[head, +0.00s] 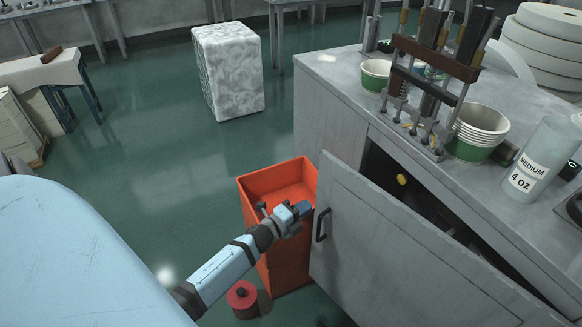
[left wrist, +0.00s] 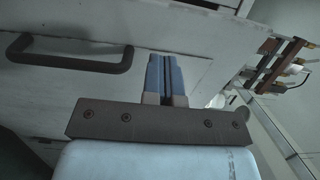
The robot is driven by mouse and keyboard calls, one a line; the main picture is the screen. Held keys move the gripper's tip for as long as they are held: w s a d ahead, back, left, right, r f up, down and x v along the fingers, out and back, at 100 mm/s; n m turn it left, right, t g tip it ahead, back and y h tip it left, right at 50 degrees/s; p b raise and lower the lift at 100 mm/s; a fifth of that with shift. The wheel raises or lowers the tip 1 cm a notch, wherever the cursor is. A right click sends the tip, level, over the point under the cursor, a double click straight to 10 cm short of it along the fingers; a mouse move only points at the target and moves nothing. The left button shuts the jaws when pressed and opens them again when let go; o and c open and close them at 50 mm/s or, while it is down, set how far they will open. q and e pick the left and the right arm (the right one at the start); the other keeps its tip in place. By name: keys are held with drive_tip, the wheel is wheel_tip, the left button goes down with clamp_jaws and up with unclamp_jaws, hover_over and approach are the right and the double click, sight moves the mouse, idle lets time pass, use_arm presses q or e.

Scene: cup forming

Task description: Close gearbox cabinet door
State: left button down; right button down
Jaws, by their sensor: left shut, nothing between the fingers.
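The grey gearbox cabinet door (head: 395,255) stands partly open, with a dark gap along its top and the inside of the cabinet showing behind it. Its dark handle (head: 322,225) is near the door's left edge and also shows in the left wrist view (left wrist: 70,62). My left gripper (head: 305,208) is shut and empty, just left of the handle in the head view. In the left wrist view its blue fingers (left wrist: 165,75) point at the pale panel beside the handle. I cannot tell if they touch it. My right gripper is not in view.
An orange bin (head: 265,188) stands under my left gripper, against the cabinet's left side. A red spool (head: 242,298) lies on the floor beside it. The cabinet top (head: 345,75) holds cups, a machine and a bottle (head: 540,155). Green floor at the left is open.

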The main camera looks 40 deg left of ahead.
sight(324, 195)
use_arm(q)
drive_tip(key=w, duration=0.3)
drive_tip(key=w+d, duration=0.1)
drive_tip(key=w, duration=0.1)
drive_tip(key=shift+w, duration=0.3)
